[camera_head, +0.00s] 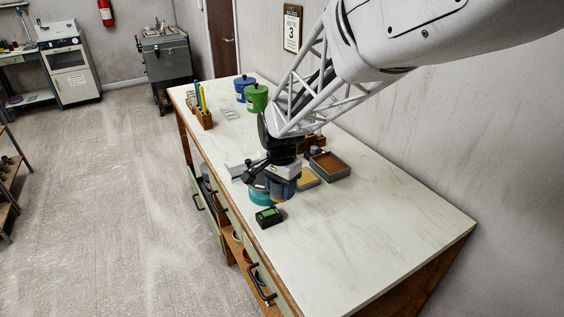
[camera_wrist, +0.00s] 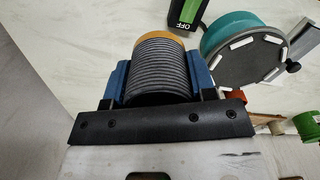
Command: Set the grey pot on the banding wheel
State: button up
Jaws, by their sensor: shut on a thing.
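My gripper (camera_head: 281,189) is shut on the grey pot (camera_wrist: 162,68), with one blue finger on each side of its ribbed wall. The pot has an orange band at its far end, and in the head view only a little of it shows beneath the gripper. The banding wheel (camera_wrist: 242,50) has a teal side and a grey round face with white pads. It is beside the pot, apart from it in the wrist view. In the head view the teal wheel (camera_head: 258,197) is just left of my gripper and partly hidden by it. I cannot tell the pot's height above the table.
A grey tray with brown contents (camera_head: 331,165) and a yellow sponge-like block (camera_head: 307,179) are to the right. Blue and green canisters (camera_head: 256,98) stand farther back. The table's near right is clear.

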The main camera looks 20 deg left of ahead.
jog(key=shift+w, duration=0.1)
jog(key=w+a, duration=0.3)
jog(key=w, duration=0.1)
jog(key=w+a+f, duration=0.1)
jog(key=w+a, duration=0.1)
jog(key=w, duration=0.3)
jog(key=w+a, duration=0.3)
jog(key=w, duration=0.1)
jog(key=shift+w+a+f, duration=0.2)
jog(key=shift+a, duration=0.1)
dwell(0.5)
jog(key=shift+f, duration=1.8)
jog(key=shift+f, duration=0.15)
jog(key=o, duration=0.9)
jog(key=shift+o, duration=0.2)
